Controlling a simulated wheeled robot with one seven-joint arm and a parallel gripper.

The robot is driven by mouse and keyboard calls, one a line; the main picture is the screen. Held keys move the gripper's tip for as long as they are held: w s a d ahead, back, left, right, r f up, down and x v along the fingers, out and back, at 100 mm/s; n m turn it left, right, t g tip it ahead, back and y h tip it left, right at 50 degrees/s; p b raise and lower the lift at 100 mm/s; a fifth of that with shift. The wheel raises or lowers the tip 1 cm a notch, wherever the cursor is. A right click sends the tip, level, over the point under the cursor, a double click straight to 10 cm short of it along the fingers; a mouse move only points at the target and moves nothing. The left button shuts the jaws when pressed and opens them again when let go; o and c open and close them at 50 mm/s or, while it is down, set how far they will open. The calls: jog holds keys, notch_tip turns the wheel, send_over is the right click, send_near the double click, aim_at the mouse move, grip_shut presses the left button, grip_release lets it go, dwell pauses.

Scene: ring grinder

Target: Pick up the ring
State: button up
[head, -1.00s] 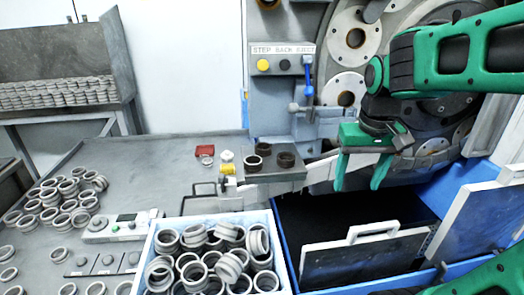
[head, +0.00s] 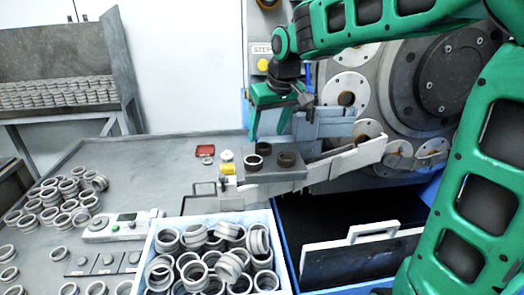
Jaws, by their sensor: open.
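A dark ring with a pale rim (head: 253,163) stands on a small grey platform (head: 270,182) at the machine's front. Two other dark rings sit there, one behind it (head: 263,149) and one to its right (head: 287,159). My gripper (head: 267,136) is open and empty, its two green fingers pointing down. It appears above and just behind these rings in the picture. I see no contact with them, but the exact height is hard to judge. Many grey rings lie in a white box (head: 165,228) in front. Which ring is meant cannot be told.
More grey rings (head: 68,205) lie on the left of the grey table (head: 130,165). A pale angled chute (head: 350,160) is right of the platform, above a blue bin (head: 285,262).

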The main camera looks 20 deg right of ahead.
aim_at(265, 143)
jog(key=shift+x, duration=2.75)
jog(key=shift+s, duration=0.2)
jog(key=c, duration=1.2)
